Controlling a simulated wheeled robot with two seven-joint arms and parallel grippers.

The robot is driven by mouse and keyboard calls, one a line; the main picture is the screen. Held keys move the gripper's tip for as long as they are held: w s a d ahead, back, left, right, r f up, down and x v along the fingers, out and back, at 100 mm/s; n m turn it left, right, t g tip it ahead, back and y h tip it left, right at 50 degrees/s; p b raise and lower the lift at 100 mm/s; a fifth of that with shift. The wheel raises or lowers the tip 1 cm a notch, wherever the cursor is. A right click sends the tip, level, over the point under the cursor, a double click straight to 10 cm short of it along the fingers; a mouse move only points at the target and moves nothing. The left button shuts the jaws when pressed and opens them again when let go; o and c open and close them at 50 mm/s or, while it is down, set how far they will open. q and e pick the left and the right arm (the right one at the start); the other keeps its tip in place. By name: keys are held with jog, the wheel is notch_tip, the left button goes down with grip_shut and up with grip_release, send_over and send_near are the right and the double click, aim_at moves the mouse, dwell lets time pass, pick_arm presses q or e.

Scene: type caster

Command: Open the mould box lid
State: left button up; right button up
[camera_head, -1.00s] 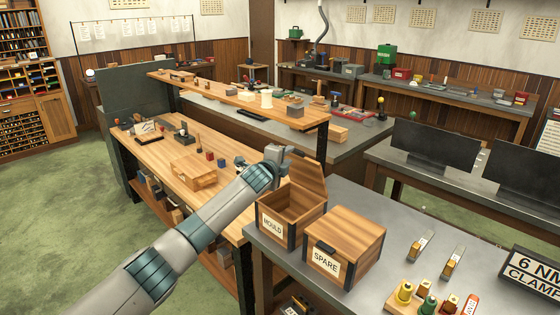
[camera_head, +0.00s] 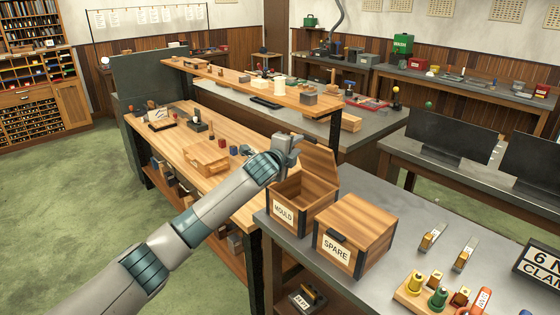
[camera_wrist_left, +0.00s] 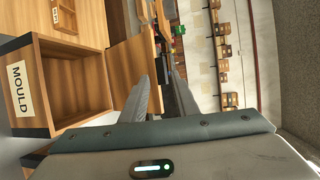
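The wooden mould box (camera_head: 283,213) stands on the grey bench, with a white MOULD label on its front. Its lid (camera_head: 320,168) is raised, standing up and leaning back at the rear edge, so the hollow inside shows. My left gripper (camera_head: 289,146) is beside the upper part of the lid, on its left. In the left wrist view, the box (camera_wrist_left: 65,85) lies at left with its lid (camera_wrist_left: 128,72) swung open. The gripper's two fingers (camera_wrist_left: 164,92) are apart with a gap between them; one finger overlaps the lid's edge. I cannot tell whether it touches. My right gripper is not in view.
A closed wooden SPARE box (camera_head: 355,225) stands just right of the mould box. Toggle clamps (camera_head: 432,236) and a block with coloured pieces (camera_head: 437,298) are on the same grey bench (camera_head: 395,220). A wooden bench with a raised shelf (camera_head: 240,80) stands behind.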

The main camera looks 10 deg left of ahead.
pick_arm(q)
jog(key=b+v, duration=0.3)
jog(key=v, duration=0.9)
jog(key=shift+s+b, duration=0.3)
jog(key=shift+d, duration=0.1)
